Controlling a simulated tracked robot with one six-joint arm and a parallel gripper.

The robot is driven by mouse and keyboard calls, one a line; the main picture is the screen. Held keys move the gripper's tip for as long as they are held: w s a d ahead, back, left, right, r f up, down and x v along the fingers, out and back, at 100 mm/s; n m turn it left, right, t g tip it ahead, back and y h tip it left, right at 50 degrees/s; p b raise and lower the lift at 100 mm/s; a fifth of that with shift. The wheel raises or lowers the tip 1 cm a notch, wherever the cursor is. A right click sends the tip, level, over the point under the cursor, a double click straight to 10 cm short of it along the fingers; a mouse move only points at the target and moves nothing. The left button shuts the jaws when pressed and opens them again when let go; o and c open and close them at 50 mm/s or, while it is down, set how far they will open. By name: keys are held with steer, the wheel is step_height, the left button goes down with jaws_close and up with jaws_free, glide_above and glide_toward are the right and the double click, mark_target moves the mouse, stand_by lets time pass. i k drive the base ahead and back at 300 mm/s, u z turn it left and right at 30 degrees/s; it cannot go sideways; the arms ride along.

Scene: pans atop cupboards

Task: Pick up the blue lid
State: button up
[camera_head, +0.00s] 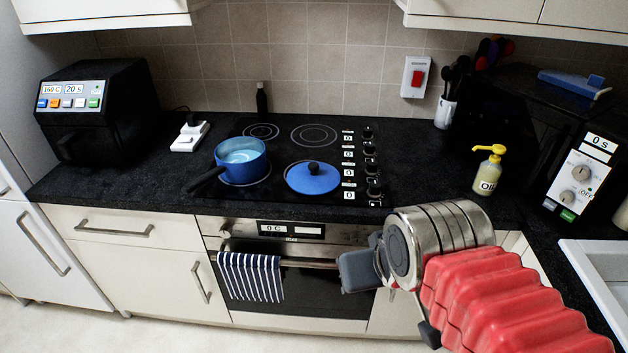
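The blue lid (318,181) lies on the front right ring of the black hob. It is round and flat, with a dark knob (313,167) on top. My gripper (358,270) is at the lower middle right, in front of the oven and below the worktop edge. It is apart from the lid, nearer to me and lower. My arm's body hides most of the fingers, so I cannot tell whether it is open or shut.
A blue pan (241,165) stands left of the lid, its dark handle pointing front left. Hob knobs (373,188) are right of the lid. An oil bottle (489,171) stands farther right. A striped towel (251,277) hangs on the oven handle. Wall cupboards (480,18) overhang the back.

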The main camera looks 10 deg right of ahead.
mark_target(312, 178)
steer(key=z, duration=0.25)
steer(key=i, duration=0.7)
steer(key=u, duration=1.5)
